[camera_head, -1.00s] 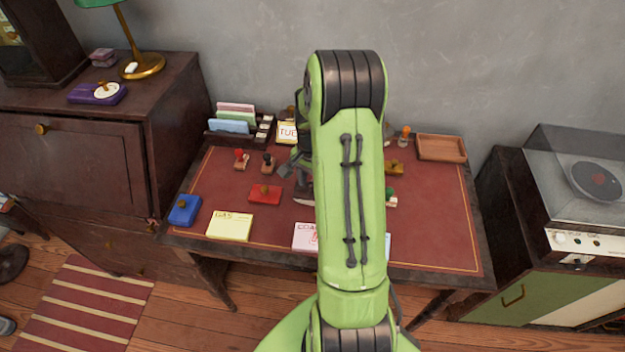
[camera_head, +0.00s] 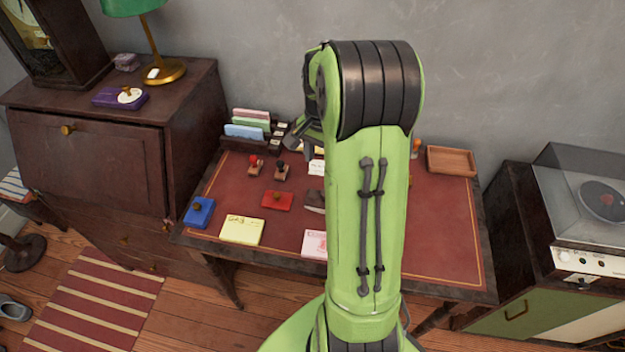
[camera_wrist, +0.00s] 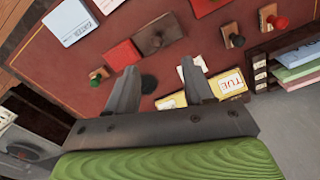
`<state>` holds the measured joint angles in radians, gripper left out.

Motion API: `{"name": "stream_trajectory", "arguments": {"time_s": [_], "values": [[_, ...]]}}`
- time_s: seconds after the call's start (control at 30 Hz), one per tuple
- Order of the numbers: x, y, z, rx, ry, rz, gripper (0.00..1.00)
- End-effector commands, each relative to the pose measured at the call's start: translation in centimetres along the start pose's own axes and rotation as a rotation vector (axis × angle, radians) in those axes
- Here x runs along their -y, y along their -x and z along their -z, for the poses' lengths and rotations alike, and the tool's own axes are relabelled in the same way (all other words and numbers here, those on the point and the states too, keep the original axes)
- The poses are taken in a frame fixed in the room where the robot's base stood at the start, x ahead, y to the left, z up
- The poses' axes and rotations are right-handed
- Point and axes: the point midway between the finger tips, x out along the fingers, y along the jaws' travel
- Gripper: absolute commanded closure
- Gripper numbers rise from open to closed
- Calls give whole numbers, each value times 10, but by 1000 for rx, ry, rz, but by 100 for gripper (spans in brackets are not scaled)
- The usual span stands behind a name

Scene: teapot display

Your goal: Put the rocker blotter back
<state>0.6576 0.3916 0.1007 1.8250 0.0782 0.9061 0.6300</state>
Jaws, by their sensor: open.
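The rocker blotter, a dark brown block with a knob and a pale underside, lies on the desk's red top. In the head view the rocker blotter (camera_head: 313,201) is right of the red pad, partly hidden by my arm. In the wrist view the blotter (camera_wrist: 157,35) lies beyond my fingertips, apart from them. My gripper (camera_wrist: 160,78) is open, with nothing between its fingers. In the head view only part of it shows, above the back of the desk, left of my arm.
Two stamps (camera_head: 254,165) stand left of the blotter. A red pad (camera_head: 277,201), blue pad (camera_head: 200,212) and yellow card (camera_head: 242,230) lie near. A letter rack (camera_head: 255,126) stands behind, a wooden tray (camera_head: 451,160) at back right. The desk's right front is clear.

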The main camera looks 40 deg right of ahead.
Motion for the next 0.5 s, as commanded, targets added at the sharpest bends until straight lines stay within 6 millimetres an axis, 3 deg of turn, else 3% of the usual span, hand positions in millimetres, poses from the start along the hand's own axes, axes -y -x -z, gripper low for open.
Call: {"name": "stream_trajectory", "arguments": {"time_s": [0.17, 0.3, 0.4, 0.5], "values": [[8, 70, -80, -120, 350, 76, 48], [-14, 110, -157, -227, 687, 156, 48], [-40, 122, -204, -304, 922, 222, 48], [-64, 122, -235, -362, 1103, 278, 48]]}}
